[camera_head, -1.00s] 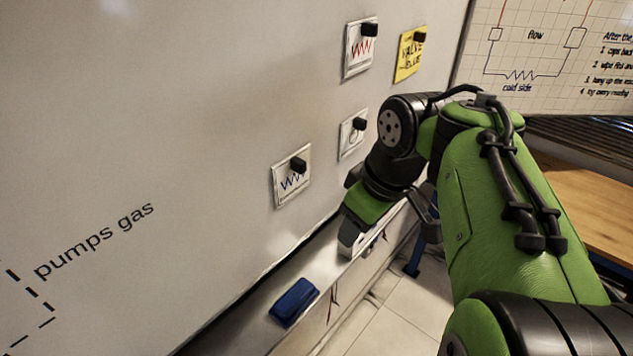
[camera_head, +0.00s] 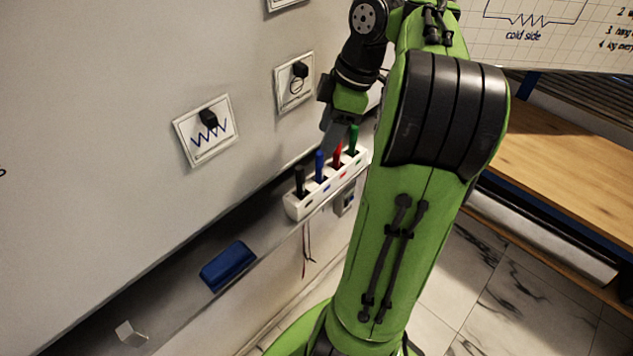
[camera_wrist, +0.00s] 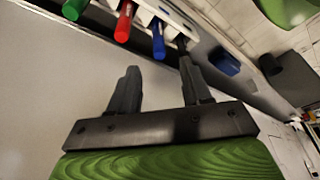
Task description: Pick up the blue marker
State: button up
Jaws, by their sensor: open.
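The blue marker (camera_head: 319,166) stands upright in a white holder (camera_head: 298,209), between a black marker (camera_head: 300,181) and a red marker (camera_head: 338,154). A green marker (camera_head: 354,139) is at the far end. My gripper (camera_head: 332,138) is close above the holder, partly hiding the tops there. In the wrist view my gripper (camera_wrist: 159,68) is open and empty. The blue marker (camera_wrist: 158,40) lies in line with the gap between its fingers, just beyond the fingertips. The red marker (camera_wrist: 124,22) and black marker (camera_wrist: 183,42) are on either side.
A blue eraser (camera_head: 228,267) lies on the ledge (camera_head: 165,310) below the whiteboard (camera_head: 90,130). Magnets hold cards (camera_head: 205,132) on the board. A wooden table (camera_head: 550,170) stands at the right. A small pale block (camera_head: 131,333) is on the ledge.

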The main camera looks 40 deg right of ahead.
aim_at(317, 164)
jog(key=b+x, duration=0.5)
jog(key=x, duration=0.5)
jog(key=shift+s+d+b, duration=0.15)
jog(key=shift+d+b, duration=0.05)
jog(key=shift+b, duration=0.2)
jog(key=shift+r, duration=0.1)
grip_shut()
